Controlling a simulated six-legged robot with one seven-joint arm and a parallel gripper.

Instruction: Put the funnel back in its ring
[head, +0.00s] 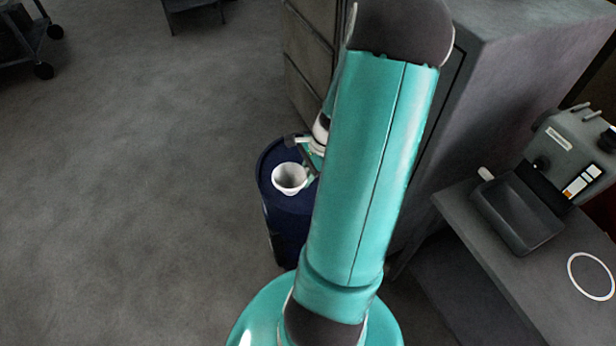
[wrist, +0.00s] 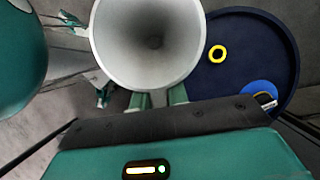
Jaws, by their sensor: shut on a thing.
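A pale grey-white funnel (head: 290,179) shows in the head view, mouth up, over the dark blue drum. In the wrist view the funnel (wrist: 148,42) fills the top middle, and I look down into its wide mouth. My gripper (wrist: 161,98) is shut on the funnel at its near side; the exact contact is partly hidden under the rim. In the head view my gripper (head: 311,166) is just right of the funnel, partly hidden by my arm. A white ring (head: 592,276) lies on the bench at the right; I cannot tell if it is the funnel's ring.
The blue drum (head: 285,230) stands below the funnel. On its top are a small yellow ring (wrist: 217,54) and a blue round piece (wrist: 258,93). A grey machine with a tray (head: 520,213) stands on the bench (head: 480,250). Open floor lies left.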

